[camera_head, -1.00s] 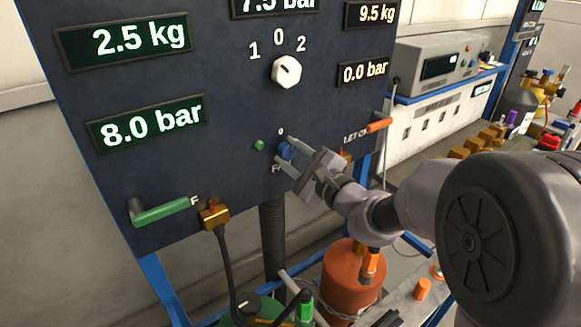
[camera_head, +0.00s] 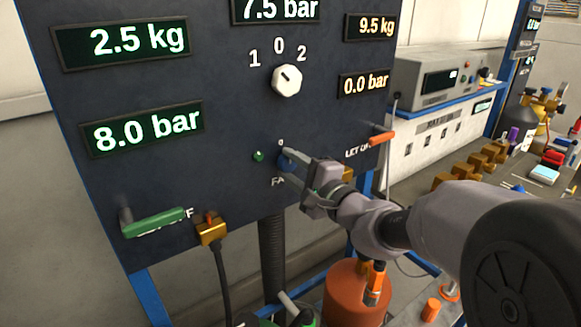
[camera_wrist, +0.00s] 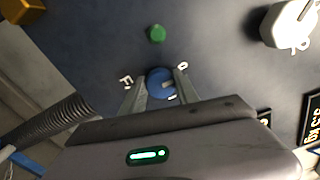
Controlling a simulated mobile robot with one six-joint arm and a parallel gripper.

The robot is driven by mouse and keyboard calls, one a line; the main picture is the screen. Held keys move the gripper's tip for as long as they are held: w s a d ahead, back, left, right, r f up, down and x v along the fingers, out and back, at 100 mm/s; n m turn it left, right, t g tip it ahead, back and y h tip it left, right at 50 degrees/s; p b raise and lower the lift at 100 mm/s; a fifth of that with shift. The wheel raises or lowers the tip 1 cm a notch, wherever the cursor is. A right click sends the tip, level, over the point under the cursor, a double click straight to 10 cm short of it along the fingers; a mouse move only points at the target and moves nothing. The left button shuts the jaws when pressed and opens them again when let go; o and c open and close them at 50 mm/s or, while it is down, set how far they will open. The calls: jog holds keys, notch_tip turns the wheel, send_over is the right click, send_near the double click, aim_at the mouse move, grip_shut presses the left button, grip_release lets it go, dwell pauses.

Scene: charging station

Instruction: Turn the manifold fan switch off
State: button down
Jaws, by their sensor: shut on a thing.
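The fan switch is a small round blue knob (camera_head: 287,161) low on the dark panel, with a "0" above it and a partly hidden "FA" label below. My gripper (camera_head: 289,167) reaches it from the right, with one finger above and one below. In the wrist view the blue knob (camera_wrist: 157,80) sits between the two fingertips (camera_wrist: 160,82), which are shut on its sides. A pale mark shows on the knob's face, partly hidden by my gripper; I cannot tell its exact setting.
A green lamp (camera_head: 258,156) sits just left of the knob. A white selector knob (camera_head: 287,81) is above. A green-handled valve (camera_head: 155,223) is at lower left, an orange lever (camera_head: 382,139) at right. An orange cylinder (camera_head: 356,293) stands below.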

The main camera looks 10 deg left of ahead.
jog(key=c, duration=0.9)
grip_release()
jog(key=p+v, duration=0.2)
jog(key=v, duration=1.5)
jog(key=shift+d, duration=0.2)
jog(key=shift+s, duration=0.15)
